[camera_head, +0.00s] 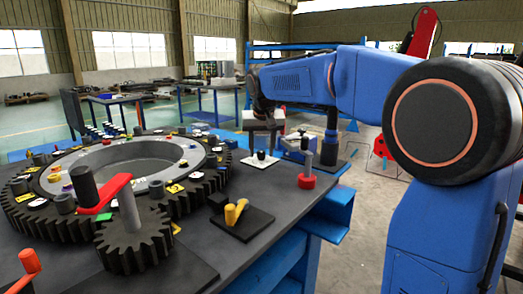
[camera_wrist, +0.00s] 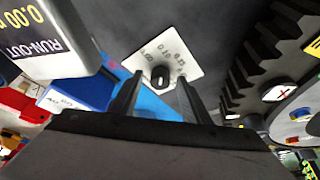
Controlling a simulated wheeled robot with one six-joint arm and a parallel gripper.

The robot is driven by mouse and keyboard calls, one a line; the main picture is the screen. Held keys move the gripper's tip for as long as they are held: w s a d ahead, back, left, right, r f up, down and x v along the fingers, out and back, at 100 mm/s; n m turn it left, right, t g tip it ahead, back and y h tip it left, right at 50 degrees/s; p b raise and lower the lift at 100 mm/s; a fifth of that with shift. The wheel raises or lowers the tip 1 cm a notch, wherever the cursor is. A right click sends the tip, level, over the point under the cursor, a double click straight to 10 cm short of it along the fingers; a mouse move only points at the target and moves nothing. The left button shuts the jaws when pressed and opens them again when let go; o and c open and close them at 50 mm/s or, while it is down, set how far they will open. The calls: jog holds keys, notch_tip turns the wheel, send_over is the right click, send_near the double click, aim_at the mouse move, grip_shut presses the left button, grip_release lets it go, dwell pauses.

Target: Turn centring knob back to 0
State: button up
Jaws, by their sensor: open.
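The centring knob (camera_wrist: 160,77) is a small black knob on a white plate (camera_wrist: 176,50) printed with a scale of small numbers. In the head view the knob (camera_head: 261,155) stands on its white plate at the table's far edge. I cannot clearly tell which number it points to. My gripper (camera_wrist: 159,80) is open, its two dark fingers reaching toward the knob, one on each side of it in the wrist view. In the head view my gripper (camera_head: 262,138) hangs just above the knob. Contact with the knob cannot be made out.
A white display marked RUN-OUT (camera_wrist: 45,40) is close by at the wrist view's upper left. A large dark gear ring (camera_head: 45,211) fills the table's left side. A red-based post (camera_head: 307,180) stands right of the knob, and a yellow lever (camera_head: 236,211) stands nearer.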

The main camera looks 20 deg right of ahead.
jog(key=c, duration=1)
jog(key=shift+c, duration=0.2)
jog(key=n+y, duration=0.1)
jog(key=n, duration=0.3)
jog(key=shift+d+y, duration=0.2)
jog(key=shift+y, duration=0.2)
jog(key=shift+d+f+n+g+y, duration=0.1)
jog(key=shift+n+g+y, duration=0.25)
jog(key=shift+n, duration=0.85)
jog(key=shift+n+g+y, duration=0.15)
jog(key=shift+n+y, duration=0.3)
jog(key=shift+n, duration=0.75)
